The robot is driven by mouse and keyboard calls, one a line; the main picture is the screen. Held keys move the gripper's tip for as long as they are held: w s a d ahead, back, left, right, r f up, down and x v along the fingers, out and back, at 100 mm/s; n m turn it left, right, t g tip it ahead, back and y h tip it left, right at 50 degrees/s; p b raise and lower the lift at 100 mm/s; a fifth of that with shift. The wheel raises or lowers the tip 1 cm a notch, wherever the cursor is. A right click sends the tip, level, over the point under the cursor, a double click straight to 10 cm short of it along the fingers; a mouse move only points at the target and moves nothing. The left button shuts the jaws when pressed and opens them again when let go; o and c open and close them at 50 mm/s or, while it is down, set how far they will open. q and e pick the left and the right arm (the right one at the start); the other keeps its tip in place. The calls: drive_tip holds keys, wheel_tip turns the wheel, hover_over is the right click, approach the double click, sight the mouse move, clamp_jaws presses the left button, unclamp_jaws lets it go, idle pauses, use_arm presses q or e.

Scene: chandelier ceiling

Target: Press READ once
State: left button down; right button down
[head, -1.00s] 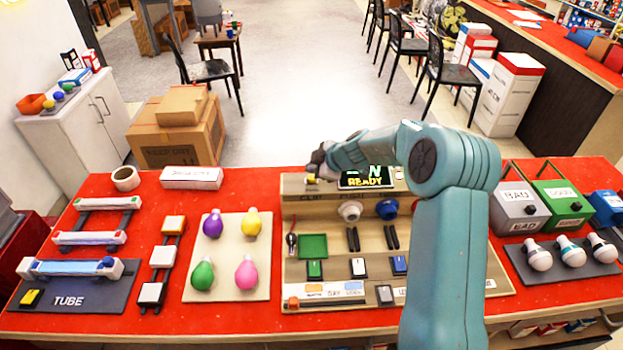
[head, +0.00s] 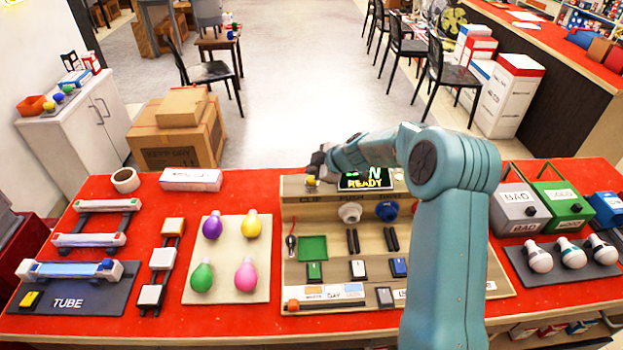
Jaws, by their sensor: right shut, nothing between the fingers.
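The beige test panel (head: 300,262) stands on the red table, with a dark display (head: 366,180) on its upper part showing READY in yellow. A small yellow piece (head: 311,181) shows at the panel's top left, just under my right gripper (head: 316,168). I cannot read a READ label on it. My right gripper is shut and empty, its tips right above or against the yellow piece; I cannot tell if they touch. My right arm hides part of the display and the panel's right side. My left gripper is not in view.
The panel also has sockets, a green pad (head: 313,248) and several small switches. Left of it lie a bulb board (head: 226,285) with coloured bulbs and a tube rack (head: 72,294). A grey box (head: 518,209) and a green box (head: 562,206) stand at the right.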

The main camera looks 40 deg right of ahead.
drive_tip(key=shift+f, duration=0.1)
idle(0.7)
drive_tip(key=shift+f+b, duration=0.3)
drive_tip(key=shift+b, duration=0.6)
drive_tip(key=shift+f+b, duration=0.5)
drive_tip(key=shift+b, duration=0.25)
idle(0.4)
drive_tip(key=shift+r, duration=0.15)
drive_tip(key=shift+r+p, duration=0.3)
drive_tip(key=shift+r, duration=0.45)
drive_tip(key=shift+r+p, duration=1.3)
drive_tip(key=shift+r, duration=1.2)
